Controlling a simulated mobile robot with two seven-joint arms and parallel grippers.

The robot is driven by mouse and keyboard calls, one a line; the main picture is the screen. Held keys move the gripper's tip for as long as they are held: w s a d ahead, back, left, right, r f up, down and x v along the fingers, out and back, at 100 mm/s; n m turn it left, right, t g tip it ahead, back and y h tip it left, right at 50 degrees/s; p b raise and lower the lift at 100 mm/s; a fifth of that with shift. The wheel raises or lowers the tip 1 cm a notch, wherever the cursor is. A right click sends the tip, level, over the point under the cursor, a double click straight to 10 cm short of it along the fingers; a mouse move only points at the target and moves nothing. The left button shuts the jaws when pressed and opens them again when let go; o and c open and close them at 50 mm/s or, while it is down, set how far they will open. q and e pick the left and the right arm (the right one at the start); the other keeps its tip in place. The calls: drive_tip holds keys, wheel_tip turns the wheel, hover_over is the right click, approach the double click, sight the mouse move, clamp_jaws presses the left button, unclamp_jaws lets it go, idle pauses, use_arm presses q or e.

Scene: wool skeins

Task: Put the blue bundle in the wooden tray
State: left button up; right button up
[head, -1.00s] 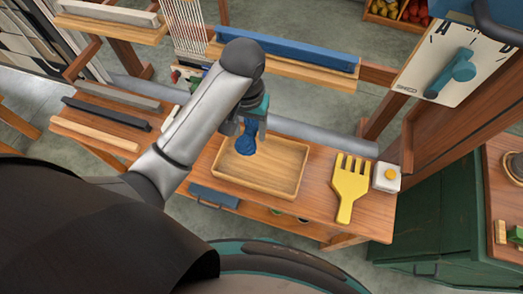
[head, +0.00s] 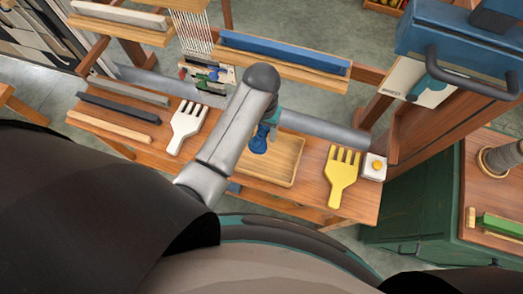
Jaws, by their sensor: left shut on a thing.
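The blue bundle (head: 259,139) hangs in my left gripper (head: 267,124), which is shut on it. The bundle is over the left part of the wooden tray (head: 287,181); I cannot tell whether it touches the tray floor. My left arm covers the tray's left side. The visible part of the tray is empty. My right gripper is not in the head view.
A white fork-shaped tool (head: 186,126) lies left of my left arm. A yellow fork-shaped tool (head: 342,178) and a white block with a yellow button (head: 374,167) lie right of the tray. A blue box with a handle (head: 460,50) is at upper right.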

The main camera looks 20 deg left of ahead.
use_arm(q)
wheel_tip(320, 180, down, 9)
drive_tip(key=b, duration=0.2)
drive_tip(key=shift+r+b, duration=0.1)
drive_tip(key=shift+b, duration=0.25)
drive_tip(key=shift+f+b, duration=0.9)
drive_tip(key=shift+f, duration=1.25)
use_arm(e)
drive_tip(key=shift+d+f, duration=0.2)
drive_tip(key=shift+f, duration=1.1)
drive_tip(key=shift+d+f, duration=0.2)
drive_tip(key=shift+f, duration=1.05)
use_arm(q)
drive_tip(key=shift+f, duration=0.15)
drive_tip(key=o, duration=1.3)
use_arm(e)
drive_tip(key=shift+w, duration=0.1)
use_arm(q)
drive_tip(key=shift+o, duration=0.2)
wheel_tip(320, 180, up, 12)
drive_tip(key=p, duration=0.4)
drive_tip(key=shift+p, duration=0.35)
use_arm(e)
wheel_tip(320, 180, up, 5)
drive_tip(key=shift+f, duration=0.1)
